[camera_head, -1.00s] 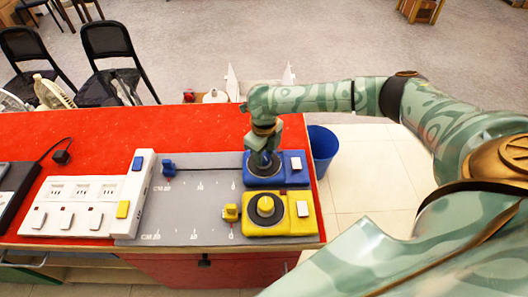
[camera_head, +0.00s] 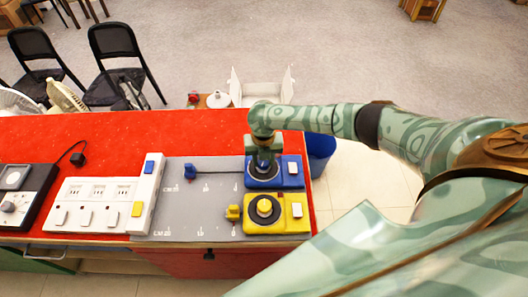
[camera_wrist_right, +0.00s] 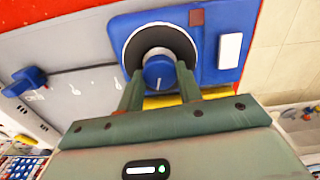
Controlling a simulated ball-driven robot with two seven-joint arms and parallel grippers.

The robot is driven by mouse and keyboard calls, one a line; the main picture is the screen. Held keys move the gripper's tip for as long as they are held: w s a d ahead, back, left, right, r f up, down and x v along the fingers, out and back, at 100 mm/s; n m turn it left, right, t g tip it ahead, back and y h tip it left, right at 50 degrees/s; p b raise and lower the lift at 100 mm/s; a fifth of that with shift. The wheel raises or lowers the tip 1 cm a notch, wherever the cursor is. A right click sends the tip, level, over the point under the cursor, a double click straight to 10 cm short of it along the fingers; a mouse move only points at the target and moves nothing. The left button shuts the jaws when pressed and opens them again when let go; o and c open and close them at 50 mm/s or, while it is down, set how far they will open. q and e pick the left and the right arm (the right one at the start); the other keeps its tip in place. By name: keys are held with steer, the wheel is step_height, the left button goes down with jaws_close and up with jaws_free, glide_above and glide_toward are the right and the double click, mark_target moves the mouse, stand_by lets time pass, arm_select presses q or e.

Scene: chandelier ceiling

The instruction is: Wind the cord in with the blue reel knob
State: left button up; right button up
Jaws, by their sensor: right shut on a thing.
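The blue reel unit (camera_head: 293,174) sits at the right end of the grey board (camera_head: 190,215). Its round blue knob (camera_wrist_right: 159,72) shows in the right wrist view, with a white pointer line, inside a dark ring. My right gripper (camera_head: 263,166) reaches down over it; in the wrist view the gripper (camera_wrist_right: 160,82) has one finger on each side of the knob, shut on it. The head view mostly hides the knob. A thin dark cord runs left from the reel to a blue cord end (camera_head: 190,171), also in the wrist view (camera_wrist_right: 25,80). My left gripper is out of view.
A yellow reel unit (camera_head: 290,219) with a yellow cord end (camera_head: 233,212) sits just in front. A white switch strip (camera_head: 100,205) and a dark device (camera_head: 20,200) lie left on the red table (camera_head: 130,128). A blue bin (camera_head: 320,150) stands beyond the table's right edge.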

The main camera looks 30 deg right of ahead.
steer(key=m+p, duration=0.1)
steer(key=m, duration=0.1)
steer(key=m+p, duration=0.1)
steer(key=shift+r+m, duration=0.2)
steer(key=shift+m, duration=0.2)
steer(key=m+p, duration=0.2)
steer(key=m, duration=0.2)
steer(key=shift+w+m, duration=0.1)
steer(key=shift+m, duration=0.2)
steer(key=m+p, duration=0.2)
steer(key=m, duration=0.1)
steer(key=shift+m, duration=0.3)
steer(key=m+p, duration=0.1)
steer(key=m, duration=0.3)
steer(key=shift+m, duration=0.3)
steer(key=m+p, duration=0.1)
steer(key=m, duration=0.3)
steer(key=shift+f, duration=0.1)
steer(key=m, duration=0.4)
steer(key=shift+p, duration=0.4)
steer(key=m, duration=0.4)
steer(key=shift+m, duration=1.8)
